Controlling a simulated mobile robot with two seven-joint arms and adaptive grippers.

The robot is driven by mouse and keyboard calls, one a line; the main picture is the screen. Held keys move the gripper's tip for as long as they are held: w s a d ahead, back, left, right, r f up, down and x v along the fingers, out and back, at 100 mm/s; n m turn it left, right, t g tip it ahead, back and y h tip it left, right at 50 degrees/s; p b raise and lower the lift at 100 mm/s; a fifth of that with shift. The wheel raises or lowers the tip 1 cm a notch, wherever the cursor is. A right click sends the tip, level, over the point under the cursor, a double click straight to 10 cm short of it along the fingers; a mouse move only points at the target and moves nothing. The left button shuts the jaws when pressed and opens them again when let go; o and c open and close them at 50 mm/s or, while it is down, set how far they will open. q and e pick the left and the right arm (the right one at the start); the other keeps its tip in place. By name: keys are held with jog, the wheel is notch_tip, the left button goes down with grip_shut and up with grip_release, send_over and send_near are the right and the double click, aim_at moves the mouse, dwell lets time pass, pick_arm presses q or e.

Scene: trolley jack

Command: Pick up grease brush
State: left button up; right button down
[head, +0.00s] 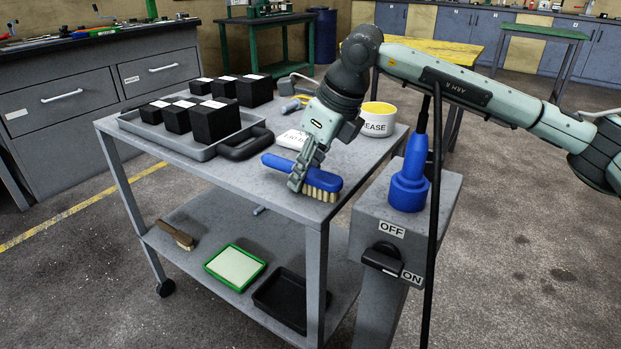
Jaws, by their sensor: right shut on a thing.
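A brush with a blue handle and pale bristles (325,180) is at the front right edge of the trolley's grey top (225,172). My right gripper (298,181) comes down over it from the right and is shut on the blue handle. The bristles face down near the tabletop; I cannot tell whether they touch it. A yellow-lidded tub (377,122) marked "EASE", its first letters hidden by the gripper, stands behind my right gripper. My left gripper is not in view.
A grey tray (205,152) with several black boxes fills the top's left part. The lower shelf holds a wooden brush (175,234), a green-rimmed tray (235,267) and a black tray (289,302). A grey switch post (393,215) with a blue plug (409,186) stands close right.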

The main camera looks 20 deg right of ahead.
jog(key=shift+r, duration=0.1)
jog(key=shift+r, duration=0.6)
notch_tip(320, 180, up, 3)
jog(key=shift+w+f, duration=0.1)
jog(key=shift+f, duration=0.05)
pick_arm(q)
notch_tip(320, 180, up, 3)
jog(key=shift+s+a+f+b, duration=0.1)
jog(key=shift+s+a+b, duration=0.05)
jog(key=shift+b, duration=0.4)
pick_arm(e)
jog(key=s+a+r, duration=0.7)
jog(key=s+a, duration=0.1)
jog(key=shift+a, duration=0.4)
jog(key=c, duration=1.9)
grip_release()
jog(key=c, duration=0.3)
jog(key=shift+f, duration=0.1)
